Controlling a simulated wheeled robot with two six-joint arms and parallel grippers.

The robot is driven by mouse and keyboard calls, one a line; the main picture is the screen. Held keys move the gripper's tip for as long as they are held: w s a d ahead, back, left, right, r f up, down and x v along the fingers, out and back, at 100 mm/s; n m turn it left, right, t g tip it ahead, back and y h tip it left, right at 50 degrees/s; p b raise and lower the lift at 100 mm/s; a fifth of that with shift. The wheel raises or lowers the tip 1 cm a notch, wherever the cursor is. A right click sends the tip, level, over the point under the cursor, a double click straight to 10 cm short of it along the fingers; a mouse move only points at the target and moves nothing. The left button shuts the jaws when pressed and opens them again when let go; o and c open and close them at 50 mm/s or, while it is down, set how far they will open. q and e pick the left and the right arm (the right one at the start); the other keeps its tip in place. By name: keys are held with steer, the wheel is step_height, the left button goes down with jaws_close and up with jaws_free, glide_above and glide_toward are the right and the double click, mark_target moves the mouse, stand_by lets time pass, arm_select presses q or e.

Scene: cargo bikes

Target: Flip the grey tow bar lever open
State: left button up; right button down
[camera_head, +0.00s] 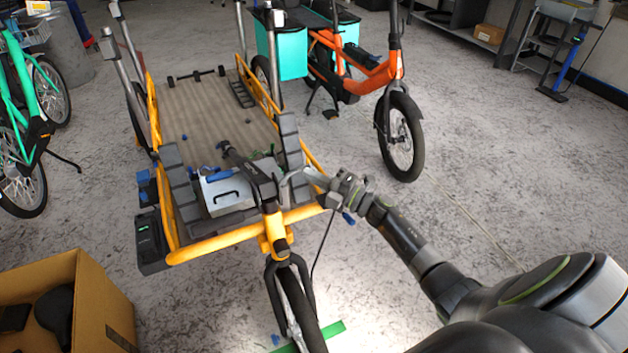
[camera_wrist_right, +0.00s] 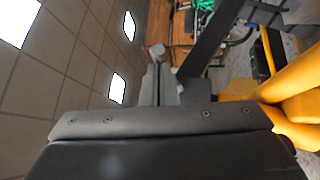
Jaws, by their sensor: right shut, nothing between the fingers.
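A yellow-framed cargo bike (camera_head: 218,244) stands left of centre. A black bar (camera_head: 247,171) slants over its front end, above the front wheel. A small pale grey piece (camera_head: 287,184) beside that bar looks like the tow bar lever; its exact position is hard to tell. My right gripper (camera_head: 312,178) reaches in from the right and is shut, with its tip close to the grey piece. I cannot tell whether they touch. In the right wrist view my shut fingers (camera_wrist_right: 158,75) show beside a dark bar (camera_wrist_right: 208,40). My left gripper is out of view.
The yellow frame (camera_wrist_right: 300,90) is close at the right of the wrist view. A cardboard box (camera_head: 105,300) stands at the lower left, an orange bike (camera_head: 372,78) behind, and a green bike (camera_head: 20,120) at the left. The floor at the right is clear.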

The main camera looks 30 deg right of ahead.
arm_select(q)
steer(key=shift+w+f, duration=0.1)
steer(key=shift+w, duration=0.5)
arm_select(e)
steer(key=shift+w+r+n+g+y, duration=0.25)
steer(key=shift+w+n+g+y, duration=0.15)
steer(key=shift+n+g, duration=0.2)
steer(key=shift+w+r+n+g+y, duration=0.3)
steer(key=shift+n+g+y, duration=0.2)
steer(key=shift+n, duration=0.1)
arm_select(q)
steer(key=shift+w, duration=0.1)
arm_select(e)
steer(key=shift+w, duration=0.1)
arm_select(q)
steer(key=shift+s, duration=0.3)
arm_select(e)
steer(key=shift+r, duration=0.1)
arm_select(q)
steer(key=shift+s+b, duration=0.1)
steer(key=shift+b, duration=0.2)
